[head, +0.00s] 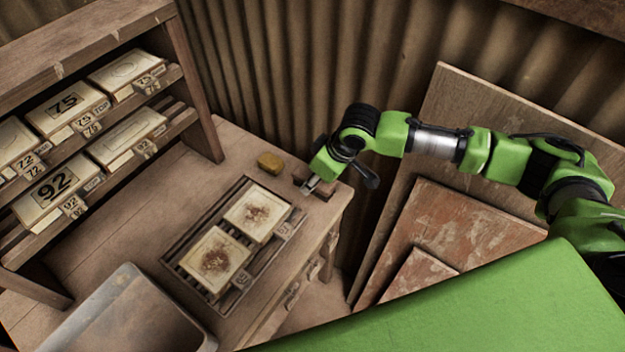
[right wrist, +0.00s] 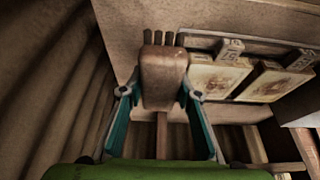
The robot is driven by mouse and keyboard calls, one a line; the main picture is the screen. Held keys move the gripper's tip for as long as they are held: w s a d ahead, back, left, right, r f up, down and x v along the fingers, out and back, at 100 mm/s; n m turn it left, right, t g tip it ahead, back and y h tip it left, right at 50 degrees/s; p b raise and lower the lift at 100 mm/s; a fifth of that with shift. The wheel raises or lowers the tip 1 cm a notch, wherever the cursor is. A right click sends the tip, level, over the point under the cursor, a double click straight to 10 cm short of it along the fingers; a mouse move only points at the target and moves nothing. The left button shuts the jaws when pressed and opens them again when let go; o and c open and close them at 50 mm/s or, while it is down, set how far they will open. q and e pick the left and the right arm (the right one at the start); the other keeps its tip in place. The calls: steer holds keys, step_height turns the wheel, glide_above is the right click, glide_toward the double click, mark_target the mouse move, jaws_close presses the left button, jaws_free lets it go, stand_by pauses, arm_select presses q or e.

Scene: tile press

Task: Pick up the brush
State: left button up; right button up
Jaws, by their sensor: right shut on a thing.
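The brush (right wrist: 164,78) shows in the right wrist view as a brown wooden block with several dark bristle tufts at its far end. My right gripper (right wrist: 159,94) has one finger on each side of the block and is shut on it. In the head view my right gripper (head: 309,187) is at the far right corner of the workbench, right of the yellow sponge-like block. The brush is mostly hidden there by the gripper. My left gripper is not in view.
A slatted tray (head: 176,248) on the workbench (head: 110,235) holds two stained tiles (head: 216,256). The yellowish block (head: 270,163) lies behind it. A grey bin (head: 125,312) stands at the front. A shelf (head: 190,75) with numbered tiles is at left. Boards lean against the corrugated wall at right.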

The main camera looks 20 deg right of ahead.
steer(key=s+a+r+b, duration=0.1)
steer(key=s+r, duration=0.2)
steer(key=s, duration=0.5)
steer(key=shift+a+r+b, duration=0.25)
steer(key=shift+a+b, duration=0.05)
steer(key=shift+a, duration=0.1)
steer(key=o, duration=0.3)
steer(key=shift+c, duration=0.5)
